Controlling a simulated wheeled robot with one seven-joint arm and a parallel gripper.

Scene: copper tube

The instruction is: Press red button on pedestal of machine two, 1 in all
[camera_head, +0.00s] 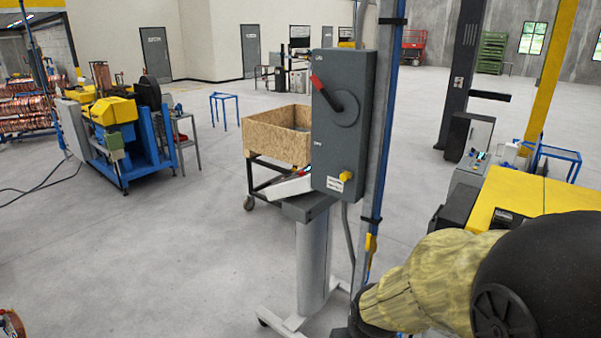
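A grey pedestal (312,262) stands at the middle of the head view on a light wheeled base. A slanted panel (291,187) on its top faces left; a small reddish spot (302,171) shows on it, too small to tell whether it is a button. My arm, in a yellow sleeve, enters from the lower right and reaches toward the pedestal's foot. The fingers of my gripper do not show. I cannot tell which machine this pedestal belongs to.
A wooden crate (273,134) on a dark cart stands behind the pedestal. A blue and yellow machine (112,130) stands at the left with copper coils beyond it. A yellow-topped machine (520,195) is at the right. A grey upright with blue edging rises beside the switch box.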

